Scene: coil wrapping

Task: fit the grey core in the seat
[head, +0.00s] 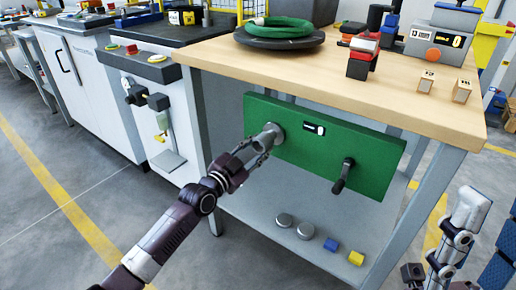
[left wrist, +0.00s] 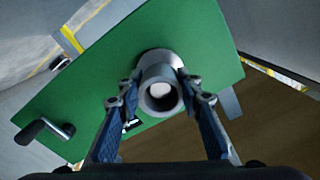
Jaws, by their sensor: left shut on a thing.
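The grey core (left wrist: 160,95) is a short hollow cylinder. In the left wrist view its open end faces the camera, between the two fingers of my left gripper (left wrist: 155,87). The gripper is shut on its sides. In the head view the core (head: 269,136) meets the left part of the green panel (head: 310,165). A grey round collar, apparently the seat (left wrist: 152,56), shows behind the core; the core hides most of it. I cannot tell how deep the core sits.
A black crank handle (head: 343,176) sticks out of the panel's right part. The wooden tabletop (head: 410,95) overhangs the panel and carries a green coil (head: 280,27). Grey discs, a blue block (head: 331,244) and a yellow block (head: 356,258) lie on the lower shelf.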

